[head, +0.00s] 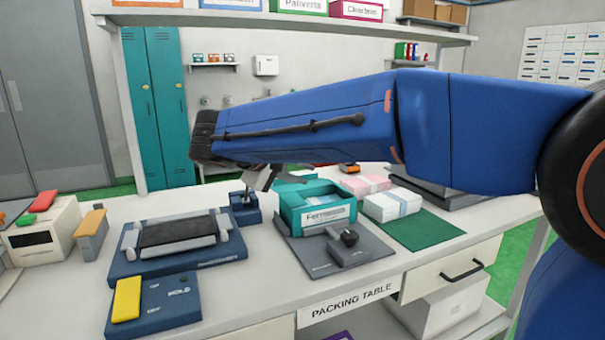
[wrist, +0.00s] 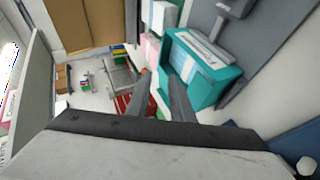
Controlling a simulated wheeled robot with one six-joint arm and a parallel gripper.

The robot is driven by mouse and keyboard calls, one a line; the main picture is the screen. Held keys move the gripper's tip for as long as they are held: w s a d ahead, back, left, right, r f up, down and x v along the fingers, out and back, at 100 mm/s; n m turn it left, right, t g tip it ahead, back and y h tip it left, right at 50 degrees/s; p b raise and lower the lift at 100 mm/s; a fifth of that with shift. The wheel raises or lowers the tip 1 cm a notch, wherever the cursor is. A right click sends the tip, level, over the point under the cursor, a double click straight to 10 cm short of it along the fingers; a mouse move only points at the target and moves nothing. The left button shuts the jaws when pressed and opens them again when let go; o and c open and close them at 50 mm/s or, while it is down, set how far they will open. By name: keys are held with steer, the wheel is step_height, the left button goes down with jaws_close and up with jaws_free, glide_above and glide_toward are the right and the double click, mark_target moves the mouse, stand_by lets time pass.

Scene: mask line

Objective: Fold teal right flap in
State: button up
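The teal box (head: 315,222) stands on a grey plate on the packing table, with a white label on its front wall. Its top is open and shows pale blue contents. A teal flap (head: 290,179) sticks out at its back left; I cannot make out the right flap clearly. My gripper (head: 264,180) is above the back left of the box, apart from it. In the wrist view the box (wrist: 212,84) is right of my fingers (wrist: 157,76), which have a gap between them and hold nothing I can see.
A shelf (head: 280,20) spans above.

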steer(key=shift+d, duration=0.1)
jaws_close()
steer(key=w+d+f+m+g+y, duration=0.1)
steer(key=w+d+m+g+y, duration=0.1)
steer(key=d+g, duration=0.35)
steer(key=w+d+r+y, duration=0.7)
steer(key=d+r+y, duration=0.25)
steer(key=d, duration=0.25)
glide_above(340, 187)
steer(key=w+d, duration=0.1)
steer(key=shift+g+y, duration=0.25)
step_height(340, 187, down, 12)
steer(key=shift+w+r, duration=0.1)
steer(key=shift+r, duration=0.1)
steer(key=shift+a+f, duration=0.25)
steer(key=shift+f, duration=0.35)
